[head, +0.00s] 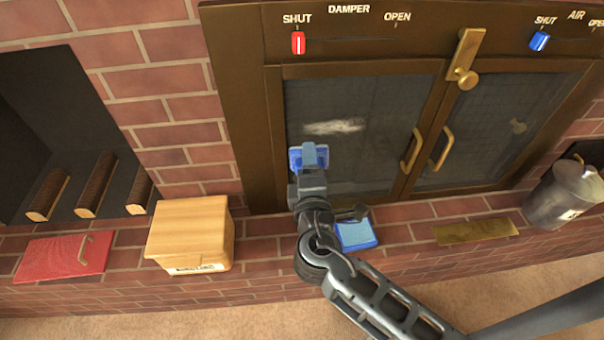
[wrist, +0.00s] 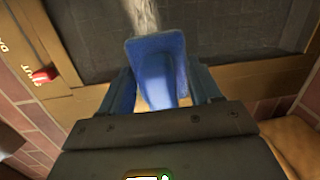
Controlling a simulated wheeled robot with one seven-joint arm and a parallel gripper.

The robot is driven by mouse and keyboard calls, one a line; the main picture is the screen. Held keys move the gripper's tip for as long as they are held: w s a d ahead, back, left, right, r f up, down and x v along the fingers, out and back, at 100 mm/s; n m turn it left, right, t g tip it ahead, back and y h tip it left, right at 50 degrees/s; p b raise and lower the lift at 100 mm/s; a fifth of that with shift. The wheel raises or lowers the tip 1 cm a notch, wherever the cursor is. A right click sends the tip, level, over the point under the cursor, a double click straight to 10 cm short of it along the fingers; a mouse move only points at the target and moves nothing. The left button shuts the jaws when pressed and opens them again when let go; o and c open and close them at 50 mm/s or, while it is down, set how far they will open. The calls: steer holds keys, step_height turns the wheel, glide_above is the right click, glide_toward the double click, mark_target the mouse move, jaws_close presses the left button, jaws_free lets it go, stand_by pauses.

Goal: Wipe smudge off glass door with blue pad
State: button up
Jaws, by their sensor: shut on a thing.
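My gripper (head: 310,168) is shut on the blue pad (head: 295,158) in front of the lower left part of the left glass door (head: 385,135). In the wrist view the pad (wrist: 155,52) stands between the two fingers, its broad face towards the glass. A whitish streaked smudge (head: 335,127) lies on the left glass, just above and right of the pad. In the wrist view the smudge (wrist: 143,14) runs to the pad's far edge. I cannot tell whether the pad touches the glass.
The brick hearth holds a blue tray (head: 357,243), a wooden box (head: 188,232), a red lidded panel (head: 62,257), a brass plate (head: 475,231) and a metal bucket (head: 562,198). Brass door handles (head: 412,148) and a latch (head: 466,62) stick out from the doors.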

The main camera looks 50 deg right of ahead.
mark_target(304, 129)
steer(key=shift+s+a+r+n+t, duration=0.3)
steer(key=shift+r+n+t, duration=0.1)
steer(key=shift+t, duration=0.2)
steer(key=shift+r, duration=0.15)
steer(key=shift+p+x, duration=0.45)
steer(key=shift+x, duration=2.45)
steer(key=shift+w+d, duration=0.5)
steer(key=shift+w, duration=0.05)
steer(key=shift+s+d+b, duration=0.3)
steer(key=shift+s+d, duration=0.75)
steer(key=shift+s, duration=0.3)
steer(key=shift+s+d+b, duration=0.8)
steer(key=shift+s+d, duration=3.05)
steer(key=shift+d, duration=0.05)
steer(key=shift+w+a+b, duration=0.5)
steer(key=shift+w+a, duration=1.3)
steer(key=shift+w, duration=0.2)
steer(key=shift+w+a+b, duration=0.5)
steer(key=shift+w+a, duration=1.35)
steer(key=shift+w, duration=0.15)
steer(key=shift+w+a+b, duration=0.15)
steer(key=shift+w+a, duration=0.35)
steer(key=shift+w, duration=0.25)
steer(key=shift+w+a+b, duration=0.15)
steer(key=shift+w+a, duration=0.4)
steer(key=shift+w, duration=0.15)
